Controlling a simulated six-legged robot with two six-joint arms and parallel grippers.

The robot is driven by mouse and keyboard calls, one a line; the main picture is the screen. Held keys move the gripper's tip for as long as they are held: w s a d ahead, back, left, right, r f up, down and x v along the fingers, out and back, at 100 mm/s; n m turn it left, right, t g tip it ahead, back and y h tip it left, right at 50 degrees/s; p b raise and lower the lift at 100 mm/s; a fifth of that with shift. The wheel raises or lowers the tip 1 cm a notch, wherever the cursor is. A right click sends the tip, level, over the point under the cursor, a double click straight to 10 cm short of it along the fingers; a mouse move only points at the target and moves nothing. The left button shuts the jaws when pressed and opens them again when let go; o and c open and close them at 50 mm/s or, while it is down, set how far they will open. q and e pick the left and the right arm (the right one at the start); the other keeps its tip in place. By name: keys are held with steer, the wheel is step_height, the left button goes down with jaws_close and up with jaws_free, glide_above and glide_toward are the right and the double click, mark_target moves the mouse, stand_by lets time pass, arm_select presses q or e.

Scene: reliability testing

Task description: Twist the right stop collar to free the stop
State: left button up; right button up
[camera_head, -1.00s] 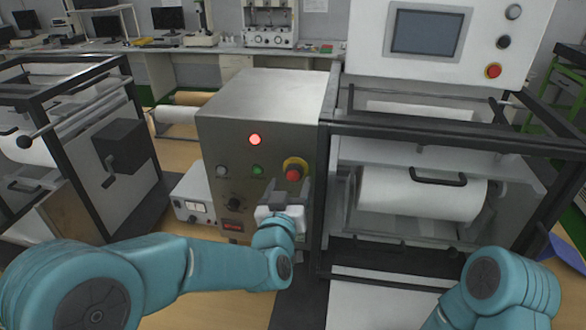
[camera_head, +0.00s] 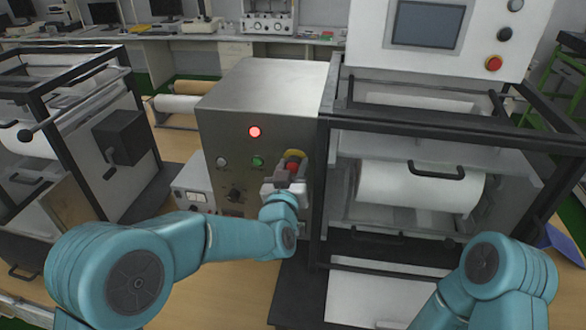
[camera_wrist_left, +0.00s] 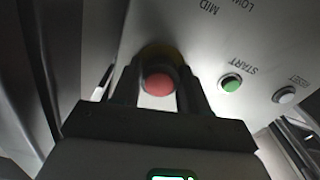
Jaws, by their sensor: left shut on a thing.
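The stop (camera_head: 292,165) is a red mushroom button on a yellow ring, on the front of a grey metal control box (camera_head: 222,140). In the left wrist view the red button (camera_wrist_left: 159,84) sits between the two dark fingers of my left gripper (camera_wrist_left: 160,80), with part of the yellow collar (camera_wrist_left: 160,52) behind it. In the head view my left gripper (camera_head: 291,168) is at the stop and covers its lower part. Its fingers are closed around the stop's sides. My right arm shows at the lower right, but its gripper is out of view.
A lit red lamp (camera_head: 254,132), a green start button (camera_head: 257,161), a white button (camera_head: 221,162) and a black knob (camera_head: 235,193) are on the same panel. A black-framed roller machine (camera_head: 430,130) stands close on the right, with another red button (camera_head: 494,64) above.

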arm_select(q)
steer(key=shift+f+m+b, duration=0.15)
steer(key=shift+m+b, duration=0.55)
steer(key=shift+b, duration=0.15)
steer(key=shift+m+b, duration=0.6)
steer(key=shift+m, duration=0.1)
steer(key=shift+m+b, duration=0.5)
steer(key=shift+m, duration=0.7)
steer(key=shift+r+m, duration=0.2)
steer(key=shift+m, duration=1.2)
